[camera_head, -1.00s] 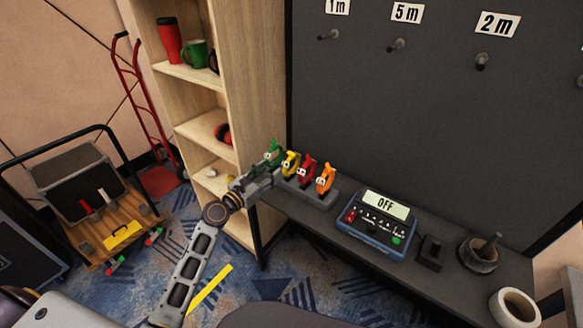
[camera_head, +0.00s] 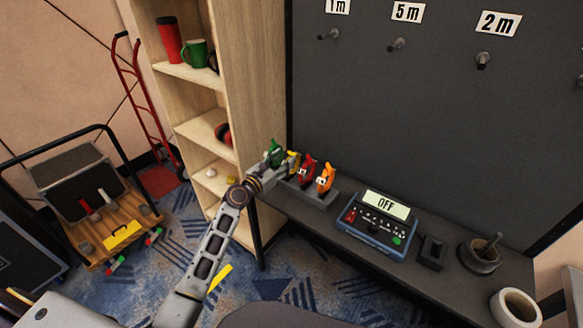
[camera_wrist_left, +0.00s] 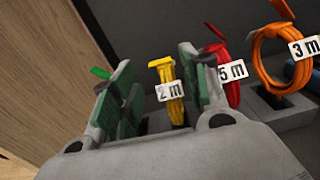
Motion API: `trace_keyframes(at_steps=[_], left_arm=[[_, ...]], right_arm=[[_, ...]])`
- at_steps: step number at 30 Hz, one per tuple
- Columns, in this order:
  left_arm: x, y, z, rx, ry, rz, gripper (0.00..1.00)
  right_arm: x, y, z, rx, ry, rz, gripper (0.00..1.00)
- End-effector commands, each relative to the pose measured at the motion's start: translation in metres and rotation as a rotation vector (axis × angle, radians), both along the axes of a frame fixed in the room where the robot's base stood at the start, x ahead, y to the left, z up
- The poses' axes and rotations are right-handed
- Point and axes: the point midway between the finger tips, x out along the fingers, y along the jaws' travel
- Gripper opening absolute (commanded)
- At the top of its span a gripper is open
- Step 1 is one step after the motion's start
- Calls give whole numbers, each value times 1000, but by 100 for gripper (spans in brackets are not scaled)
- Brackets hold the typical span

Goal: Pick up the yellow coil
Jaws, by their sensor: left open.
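The yellow coil (camera_head: 293,159) stands in a grey holder on the dark counter, between the green coil (camera_head: 273,152) and the red coil (camera_head: 307,168). My left gripper (camera_head: 284,165) is open at the coil row and partly covers the yellow coil in the head view. Its fingers also show in the left wrist view (camera_wrist_left: 153,95). I cannot tell whether they touch the coil. My right gripper is not in view.
The red coil (camera_wrist_left: 226,72) is close beside the right finger; the orange coil (camera_wrist_left: 272,58) is farther right. The green coil is mostly hidden behind the left finger. A blue device reading "OFF" (camera_head: 375,224) sits right of the holder. A wooden shelf (camera_head: 252,90) stands left.

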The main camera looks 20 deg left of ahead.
Motion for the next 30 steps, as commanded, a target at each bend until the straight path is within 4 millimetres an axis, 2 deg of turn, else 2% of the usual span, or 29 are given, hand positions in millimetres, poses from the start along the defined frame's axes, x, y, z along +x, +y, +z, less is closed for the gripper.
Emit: trace_keyframes(at_steps=[17,25,30], left_arm=[[6,-3,0,0,-1,0,46],[21,-11,-4,0,-1,-1,46],[34,-17,-6,1,-1,1,46]], right_arm=[[-4,0,-1,0,4,-1,0],[0,2,-3,2,2,-2,0],[13,7,1,8,-14,-2,0]])
